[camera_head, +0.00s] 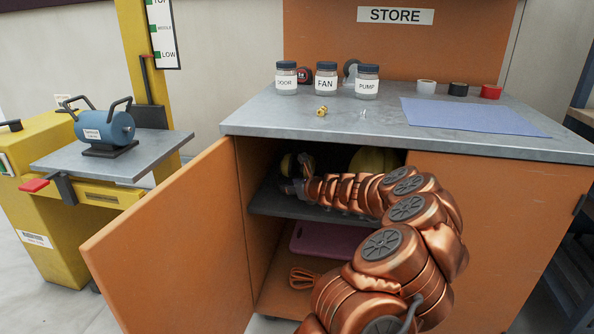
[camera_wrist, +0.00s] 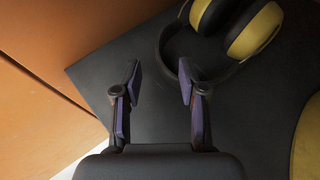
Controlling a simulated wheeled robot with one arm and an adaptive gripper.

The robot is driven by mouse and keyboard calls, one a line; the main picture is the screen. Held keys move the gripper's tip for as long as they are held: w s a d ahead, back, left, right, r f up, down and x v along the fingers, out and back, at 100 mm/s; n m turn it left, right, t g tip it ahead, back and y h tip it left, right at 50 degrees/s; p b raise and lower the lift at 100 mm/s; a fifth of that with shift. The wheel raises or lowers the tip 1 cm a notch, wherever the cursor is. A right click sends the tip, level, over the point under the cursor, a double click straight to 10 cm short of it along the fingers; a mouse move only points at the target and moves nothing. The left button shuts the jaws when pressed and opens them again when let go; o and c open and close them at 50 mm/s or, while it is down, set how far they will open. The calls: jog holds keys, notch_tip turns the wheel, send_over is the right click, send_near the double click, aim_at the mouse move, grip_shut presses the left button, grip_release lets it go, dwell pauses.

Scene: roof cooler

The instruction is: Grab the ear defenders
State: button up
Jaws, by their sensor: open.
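The ear defenders (camera_wrist: 252,32), with yellow-and-black cups and a dark headband, lie on the dark shelf (camera_wrist: 85,67) inside the cabinet. In the wrist view they are at the top right, cut by the top edge. My gripper (camera_wrist: 159,83) is open and empty over the shelf. Its right fingertip appears close to the headband; I cannot tell whether they touch. In the head view my gripper (camera_head: 298,172) reaches into the cabinet's upper compartment, and a small yellow part of the ear defenders (camera_head: 286,165) shows beside it. The arm and shadow hide much there.
The orange door (camera_head: 165,245) stands open at left. A yellow rounded object (camera_head: 372,160) sits right on the same shelf. A pink flat item (camera_head: 325,240) and an orange cord (camera_head: 303,278) lie below. The worktop (camera_head: 260,122) is overhead, bearing several jars and tape rolls.

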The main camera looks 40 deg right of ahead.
jog(key=shift+w+a+f, duration=0.1)
jog(key=shift+w+f, duration=0.1)
jog(key=shift+w, duration=0.35)
jog(key=b+x, duration=0.2)
jog(key=x, duration=0.1)
jog(key=shift+w+f, duration=0.2)
jog(key=shift+w, duration=0.05)
jog(key=shift+w+d+b, duration=0.3)
jog(key=shift+w+d, duration=0.05)
jog(key=shift+w, duration=0.25)
jog(key=shift+c, duration=0.2)
grip_shut()
